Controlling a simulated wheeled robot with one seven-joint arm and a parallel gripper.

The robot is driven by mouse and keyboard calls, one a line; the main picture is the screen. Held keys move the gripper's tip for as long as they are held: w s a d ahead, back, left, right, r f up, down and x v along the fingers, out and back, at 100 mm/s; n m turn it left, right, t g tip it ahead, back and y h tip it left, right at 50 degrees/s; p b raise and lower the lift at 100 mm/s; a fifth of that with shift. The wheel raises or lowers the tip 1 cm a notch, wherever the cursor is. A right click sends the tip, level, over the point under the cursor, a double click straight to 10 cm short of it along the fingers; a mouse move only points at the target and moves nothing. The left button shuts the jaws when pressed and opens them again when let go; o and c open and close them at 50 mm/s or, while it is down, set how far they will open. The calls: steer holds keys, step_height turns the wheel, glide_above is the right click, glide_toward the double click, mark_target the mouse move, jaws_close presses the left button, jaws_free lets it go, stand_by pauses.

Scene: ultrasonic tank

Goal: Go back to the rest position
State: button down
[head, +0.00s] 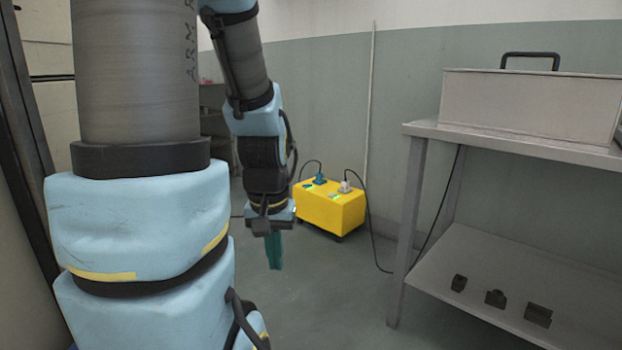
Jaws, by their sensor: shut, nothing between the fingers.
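My gripper (274,250) hangs from my arm near the middle of the head view, with its green fingers pointing down. The fingers are together and hold nothing. It is in the air over the grey floor, in front of and a little left of a yellow box. It touches nothing that I can see. The upper part of my arm leaves the top of the picture.
A metal table (470,134) stands at the right with a closed, handled metal tank (535,100) on top. Its lower shelf (500,275) bears small dark blocks (495,298). The yellow wheeled box (330,205) has cables plugged in. A cable crosses the floor. The middle floor is clear.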

step_height(320, 180, up, 32)
steer(key=p, duration=3)
steer(key=shift+r, duration=0.2)
